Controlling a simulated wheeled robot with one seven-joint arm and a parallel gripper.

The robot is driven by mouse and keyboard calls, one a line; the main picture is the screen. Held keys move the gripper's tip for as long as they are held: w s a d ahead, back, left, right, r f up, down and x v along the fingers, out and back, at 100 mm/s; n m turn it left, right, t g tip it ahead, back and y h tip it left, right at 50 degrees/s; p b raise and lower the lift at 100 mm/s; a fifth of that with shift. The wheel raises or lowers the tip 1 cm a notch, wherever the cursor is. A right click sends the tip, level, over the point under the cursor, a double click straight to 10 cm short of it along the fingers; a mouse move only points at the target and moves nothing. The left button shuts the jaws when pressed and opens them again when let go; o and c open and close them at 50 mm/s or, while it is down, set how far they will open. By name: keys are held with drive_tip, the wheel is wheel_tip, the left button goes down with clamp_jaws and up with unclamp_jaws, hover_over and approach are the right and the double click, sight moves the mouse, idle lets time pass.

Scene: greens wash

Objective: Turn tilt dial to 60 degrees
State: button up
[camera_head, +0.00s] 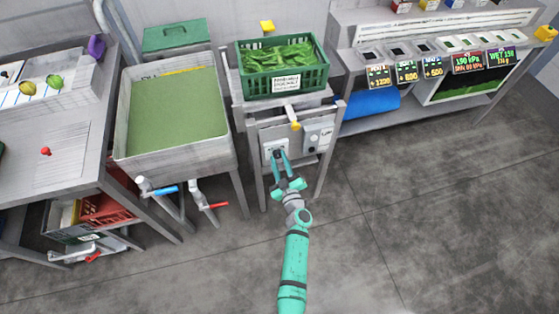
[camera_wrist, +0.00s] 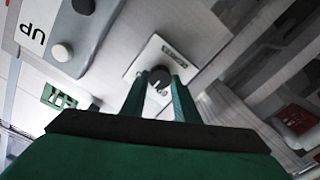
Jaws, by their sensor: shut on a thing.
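The tilt dial (camera_wrist: 159,77) is a small dark round knob on a pale square plate (camera_wrist: 150,52), which carries a small dark label that I cannot read. My gripper (camera_wrist: 160,92) has one finger on each side of the knob and is shut on it. In the head view my gripper (camera_head: 279,155) reaches up to the white dial plate (camera_head: 269,146) on the front of the grey stand. The fingers hide the knob there, and its angle cannot be read in either view.
Right of the dial plate is a grey switch panel (camera_head: 319,135); the wrist view shows a panel marked UP (camera_wrist: 36,35) with round knobs. A green crate of greens (camera_head: 318,75) sits on the stand. A basin (camera_head: 222,145) stands left. The floor right is clear.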

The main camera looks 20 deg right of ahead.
drive_tip(key=n, duration=0.4)
drive_tip(key=shift+n, duration=0.3)
drive_tip(key=shift+f+n, duration=0.1)
drive_tip(key=shift+n, duration=2.4)
drive_tip(key=o, duration=1.1)
drive_tip(key=shift+c, duration=0.2)
drive_tip(key=s, duration=1)
drive_tip(key=shift+s, duration=0.4)
